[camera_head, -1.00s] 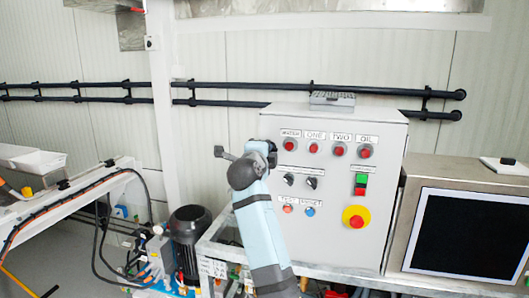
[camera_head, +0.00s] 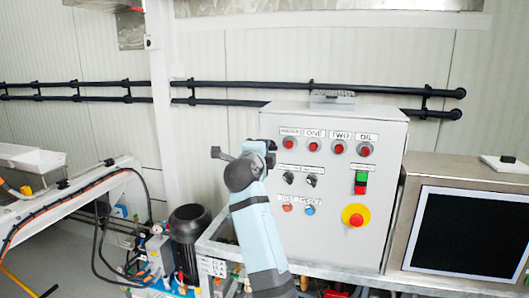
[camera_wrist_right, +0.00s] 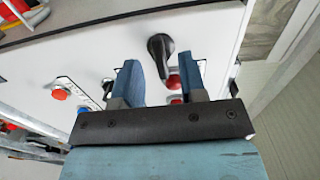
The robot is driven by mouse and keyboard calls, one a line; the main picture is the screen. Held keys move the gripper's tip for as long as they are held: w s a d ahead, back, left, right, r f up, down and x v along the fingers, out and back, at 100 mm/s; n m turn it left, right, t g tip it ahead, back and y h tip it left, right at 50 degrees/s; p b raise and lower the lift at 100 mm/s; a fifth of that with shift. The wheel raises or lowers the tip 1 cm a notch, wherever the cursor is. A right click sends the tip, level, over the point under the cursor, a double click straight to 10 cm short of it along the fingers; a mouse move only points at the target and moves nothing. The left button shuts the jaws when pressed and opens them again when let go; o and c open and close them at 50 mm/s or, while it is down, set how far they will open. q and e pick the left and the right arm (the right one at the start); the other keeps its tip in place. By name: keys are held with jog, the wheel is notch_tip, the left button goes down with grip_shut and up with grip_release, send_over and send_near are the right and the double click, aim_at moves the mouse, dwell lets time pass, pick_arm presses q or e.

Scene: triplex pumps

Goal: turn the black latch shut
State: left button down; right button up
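The black latch (camera_wrist_right: 160,52) shows in the right wrist view as a dark handle on the white panel face, beyond and roughly between my right fingertips. In the head view it is hidden behind my right gripper. My right gripper (camera_wrist_right: 160,78) has its two blue fingers spread apart with nothing held between them; I cannot tell whether either touches the latch. In the head view my right gripper (camera_head: 267,152) is at the left edge of the grey control cabinet (camera_head: 385,245), beside the top row of red lights. My left gripper is not in view.
The cabinet front carries red lights (camera_head: 339,149), black selector knobs (camera_head: 312,181) and a red-and-yellow stop button (camera_head: 355,216). A monitor (camera_head: 467,234) stands to the right. A black motor (camera_head: 189,240) sits below left. Dark rails (camera_head: 230,86) run along the wall.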

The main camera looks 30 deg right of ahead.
jog(key=b+v, duration=0.3)
jog(key=v, duration=0.9)
jog(key=shift+a+f, duration=0.1)
